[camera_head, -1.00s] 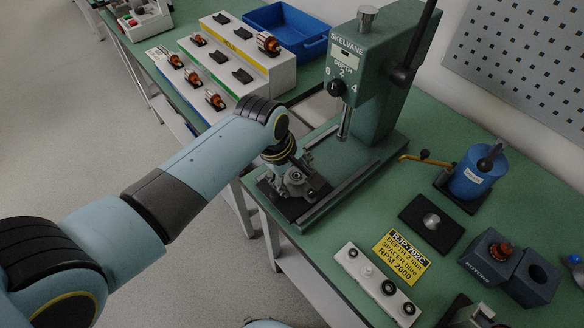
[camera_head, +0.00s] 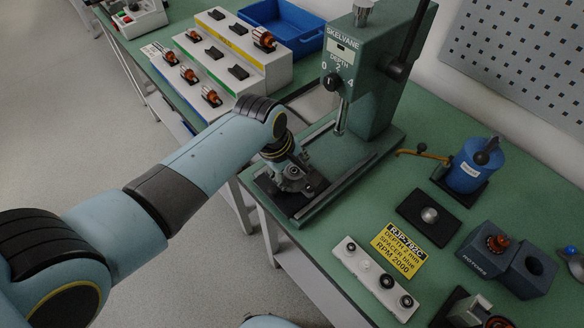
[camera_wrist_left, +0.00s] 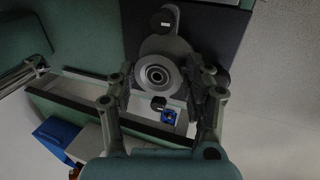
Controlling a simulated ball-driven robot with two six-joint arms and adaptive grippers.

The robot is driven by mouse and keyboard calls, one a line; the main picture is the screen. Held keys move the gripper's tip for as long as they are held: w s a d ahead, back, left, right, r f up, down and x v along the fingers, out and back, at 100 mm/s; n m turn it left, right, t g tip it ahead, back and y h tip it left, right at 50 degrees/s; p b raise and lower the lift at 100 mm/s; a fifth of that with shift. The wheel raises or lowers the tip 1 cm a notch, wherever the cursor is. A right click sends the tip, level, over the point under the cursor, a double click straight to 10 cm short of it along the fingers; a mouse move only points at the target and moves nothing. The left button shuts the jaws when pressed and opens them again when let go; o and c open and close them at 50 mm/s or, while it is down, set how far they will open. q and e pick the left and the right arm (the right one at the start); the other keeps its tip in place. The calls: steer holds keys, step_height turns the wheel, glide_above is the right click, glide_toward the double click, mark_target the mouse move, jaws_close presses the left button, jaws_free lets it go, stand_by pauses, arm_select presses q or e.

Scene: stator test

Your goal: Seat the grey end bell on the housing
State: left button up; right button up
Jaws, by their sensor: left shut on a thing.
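My left gripper (camera_head: 290,180) is over the dark plate at the front of the green press base (camera_head: 330,205). In the left wrist view its two fingers (camera_wrist_left: 165,88) are shut on a grey round part with a ringed centre, which I take for the grey end bell (camera_wrist_left: 157,76). A grey lobe with a black cap shows above the ring, and another black cap shows below it. The housing cannot be made out; the end bell and the fingers cover what lies beneath. I cannot tell whether the end bell touches anything below. My right gripper is not in view.
The green press (camera_head: 375,85) with its ram stands just behind the gripper. A yellow label card (camera_head: 399,249), a white block with rings (camera_head: 376,280), a blue canister (camera_head: 472,166) and a dark rotor block (camera_head: 490,252) are to the right. A stepped parts rack (camera_head: 230,55) and blue bin (camera_head: 283,27) are behind.

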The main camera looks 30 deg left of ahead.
arm_select(q)
steer(key=shift+s, duration=0.1)
stand_by(0.4)
steer(key=shift+r, duration=0.4)
steer(key=c, duration=0.4)
steer(key=shift+r, duration=1.55)
steer(key=shift+c, duration=0.2)
